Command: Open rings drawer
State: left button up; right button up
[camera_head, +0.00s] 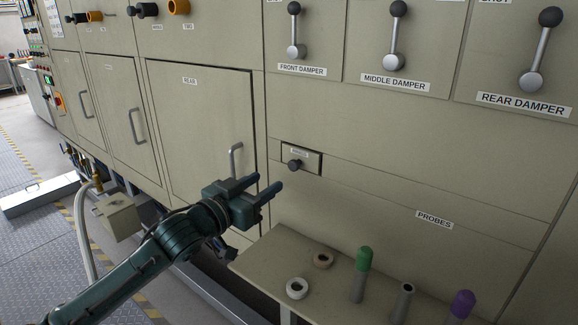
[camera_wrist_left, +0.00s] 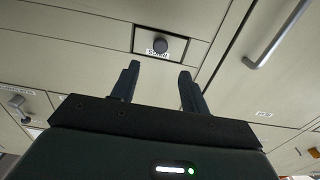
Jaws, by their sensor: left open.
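The small rings drawer (camera_head: 312,168) is a beige front set flush in the panel, with a dark round knob (camera_head: 294,165) and a small label above it. It looks closed. In the left wrist view the knob (camera_wrist_left: 161,46) lies just beyond and roughly between the fingertips. My left gripper (camera_head: 266,184) is open and empty, its two dark fingers pointing toward the drawer, a little left of and below the knob and apart from it. In the left wrist view the open gripper (camera_wrist_left: 160,72) faces the panel. My right gripper is not in view.
Below the drawer is a beige shelf (camera_head: 262,262) with two pale rings (camera_head: 297,288), a green-topped cylinder (camera_head: 362,275), a grey tube (camera_head: 403,300) and a purple-topped cylinder (camera_head: 462,305). A cabinet door handle (camera_head: 235,160) stands just left of the drawer. Damper levers (camera_head: 395,35) are above.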

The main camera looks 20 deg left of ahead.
aim_at(292, 166)
pick_arm(q)
jog(key=p+x, duration=0.1)
jog(key=x, duration=0.8)
jog(key=shift+c, duration=0.4)
jog(key=shift+f, duration=0.1)
grip_shut()
